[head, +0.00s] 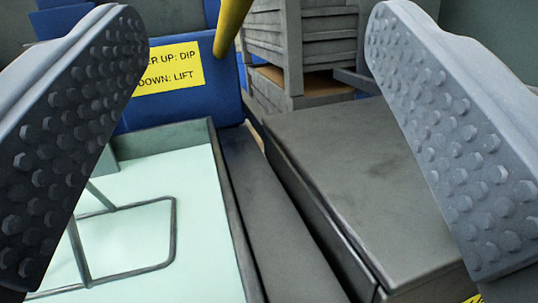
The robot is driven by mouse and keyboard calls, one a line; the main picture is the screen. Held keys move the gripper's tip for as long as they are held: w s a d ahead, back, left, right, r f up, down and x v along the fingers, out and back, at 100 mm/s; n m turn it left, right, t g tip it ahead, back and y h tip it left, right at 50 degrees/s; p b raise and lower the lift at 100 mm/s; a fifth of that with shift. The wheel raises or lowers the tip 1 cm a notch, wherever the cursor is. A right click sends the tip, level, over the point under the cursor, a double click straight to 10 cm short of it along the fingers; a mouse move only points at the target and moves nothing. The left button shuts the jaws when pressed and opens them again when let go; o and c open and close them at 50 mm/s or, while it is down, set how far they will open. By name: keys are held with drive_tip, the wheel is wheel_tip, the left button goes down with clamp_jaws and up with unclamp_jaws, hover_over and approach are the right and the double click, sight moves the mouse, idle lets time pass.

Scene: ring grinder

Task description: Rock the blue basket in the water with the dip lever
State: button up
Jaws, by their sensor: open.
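My gripper (248,40) is open, with one studded grey finger at each side of the head view and nothing between them. A yellow bar (232,28), which looks like the dip lever, comes down from the top edge between the fingers, nearer the left one. Neither finger touches it in the picture. Its upper part is out of view. A tank of pale water (195,200) lies below at the left, partly hidden by the left finger. A grey wire frame (172,235) shows in the tank. I cannot make out a blue basket.
A blue panel (222,92) behind the tank carries a yellow label (170,72) reading "UP: DIP" and "DOWN: LIFT". A dark grey box (370,170) with a flat top stands right of the tank. Grey slatted crates (315,50) are stacked behind.

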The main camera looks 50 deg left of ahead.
drive_tip(key=shift+s+d+f, duration=0.1)
drive_tip(key=shift+s+d, duration=0.1)
idle(0.4)
drive_tip(key=w+d+r+n+g+y+b, duration=0.1)
drive_tip(key=w+d+r+n+g+b, duration=0.15)
drive_tip(key=r+g, duration=0.4)
drive_tip(key=shift+g, duration=0.85)
drive_tip(key=x, duration=0.4)
drive_tip(key=f+x, duration=0.1)
drive_tip(key=x, duration=0.4)
drive_tip(key=w+x, duration=0.1)
drive_tip(key=x, duration=0.3)
drive_tip(key=shift+w+f, duration=0.1)
drive_tip(key=shift+f, duration=0.15)
drive_tip(key=shift+d, duration=0.1)
drive_tip(key=shift+c, duration=0.3)
